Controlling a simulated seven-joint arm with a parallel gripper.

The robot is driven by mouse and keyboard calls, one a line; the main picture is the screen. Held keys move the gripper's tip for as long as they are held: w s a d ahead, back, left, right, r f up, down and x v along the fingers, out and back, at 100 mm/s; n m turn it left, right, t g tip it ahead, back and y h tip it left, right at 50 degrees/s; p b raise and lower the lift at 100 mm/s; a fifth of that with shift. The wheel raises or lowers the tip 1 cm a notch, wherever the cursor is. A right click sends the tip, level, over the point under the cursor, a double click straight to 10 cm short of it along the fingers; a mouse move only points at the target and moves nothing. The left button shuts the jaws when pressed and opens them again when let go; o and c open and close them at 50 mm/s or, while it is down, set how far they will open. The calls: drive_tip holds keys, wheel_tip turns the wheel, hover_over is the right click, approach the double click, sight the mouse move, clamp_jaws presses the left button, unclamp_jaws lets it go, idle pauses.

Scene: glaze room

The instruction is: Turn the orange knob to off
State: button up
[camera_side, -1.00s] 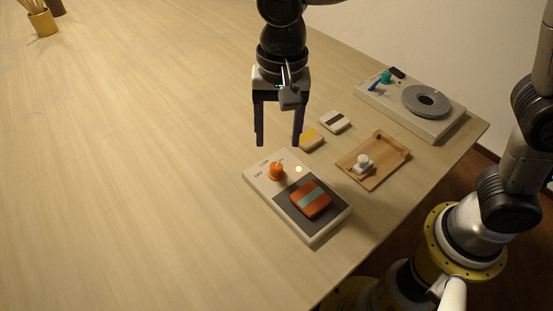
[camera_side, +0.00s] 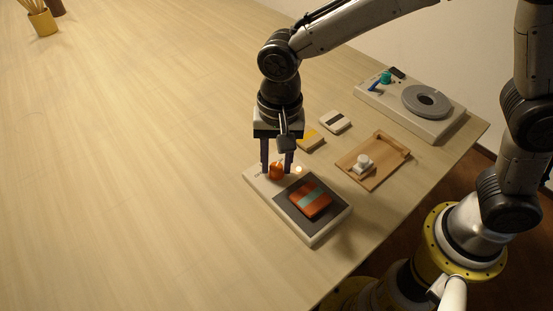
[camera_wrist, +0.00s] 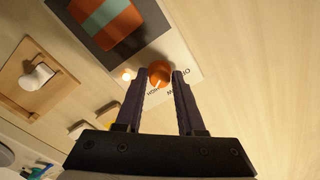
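The orange knob (camera_side: 276,171) stands on a pale control box (camera_side: 316,237) beside a dark pad with an orange block (camera_side: 311,199) that has a teal stripe. My gripper (camera_side: 277,168) is lowered over the knob, pointing down. In the wrist view the knob (camera_wrist: 159,72) lies between the tips of my gripper (camera_wrist: 161,76), with one finger on each side. The fingers are apart; I cannot tell whether they touch the knob. The lettering around the knob is partly hidden. A small light (camera_side: 299,169) glows on the box near the knob.
A wooden tray (camera_side: 392,144) with a white knobbed piece is to the right. A turntable-like device (camera_side: 447,124) stands at the back right.

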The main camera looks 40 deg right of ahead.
clamp_jaws()
drive_tip(key=shift+n, duration=0.3)
drive_tip(key=n, duration=0.5)
drive_tip(key=shift+n, duration=0.3)
drive_tip(key=n, duration=1.1)
drive_tip(key=shift+n+g, duration=0.3)
drive_tip(key=shift+n, duration=0.1)
drive_tip(key=n, duration=0.6)
drive_tip(key=shift+w+r, duration=0.1)
drive_tip(key=shift+o, duration=2.3)
unclamp_jaws()
